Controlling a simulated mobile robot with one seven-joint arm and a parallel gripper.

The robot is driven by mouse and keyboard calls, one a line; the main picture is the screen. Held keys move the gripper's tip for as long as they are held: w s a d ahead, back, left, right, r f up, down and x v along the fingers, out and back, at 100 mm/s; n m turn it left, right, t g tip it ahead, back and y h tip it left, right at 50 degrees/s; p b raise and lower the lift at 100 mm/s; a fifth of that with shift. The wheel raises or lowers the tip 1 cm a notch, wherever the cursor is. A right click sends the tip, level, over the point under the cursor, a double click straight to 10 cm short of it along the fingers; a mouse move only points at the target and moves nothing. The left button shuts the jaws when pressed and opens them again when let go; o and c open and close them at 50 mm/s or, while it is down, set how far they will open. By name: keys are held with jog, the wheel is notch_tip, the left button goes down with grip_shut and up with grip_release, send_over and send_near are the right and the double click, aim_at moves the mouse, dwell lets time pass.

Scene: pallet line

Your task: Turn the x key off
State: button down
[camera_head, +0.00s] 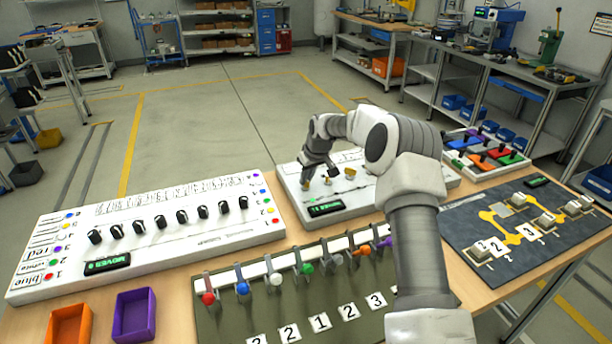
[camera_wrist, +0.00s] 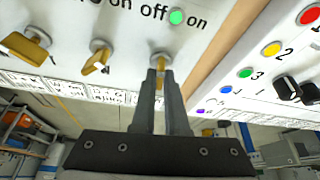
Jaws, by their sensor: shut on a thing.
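The white key panel (camera_head: 345,205) stands at the middle of the bench, with a small green display on its front. Several brass keys sit in its top. My gripper (camera_head: 306,182) reaches down to the leftmost key in the head view. In the wrist view my gripper (camera_wrist: 160,74) is shut on a brass key (camera_wrist: 161,61) in its round lock. A green light (camera_wrist: 176,17) lies between "off" and "on" by this key. A middle key (camera_wrist: 99,58) and another key (camera_wrist: 28,46) stand apart, both turned at a slant. I cannot read which key is x.
A white knob panel (camera_head: 150,232) is close on the left. A lever board (camera_head: 230,320) lies in front. A dark mat with numbered blocks (camera_head: 530,235) and a tray of coloured switches (camera_head: 485,150) lie right. Orange (camera_head: 70,325) and purple bins (camera_head: 134,315) are front left.

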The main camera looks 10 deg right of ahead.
jog(key=n+y, duration=0.1)
jog(key=n, duration=0.2)
jog(key=shift+w+d+n+g+p, duration=0.1)
jog(key=shift+n+g+p, duration=0.2)
jog(key=shift+n+g+y, duration=0.5)
jog(key=shift+n+y, duration=0.1)
jog(key=shift+n, duration=1.1)
jog(key=c, duration=0.9)
grip_release()
jog(key=shift+c, duration=0.2)
jog(key=shift+d, duration=0.1)
jog(key=v, duration=1.7)
jog(key=shift+r+p, duration=0.3)
jog(key=shift+p, duration=0.15)
jog(key=shift+w, duration=0.1)
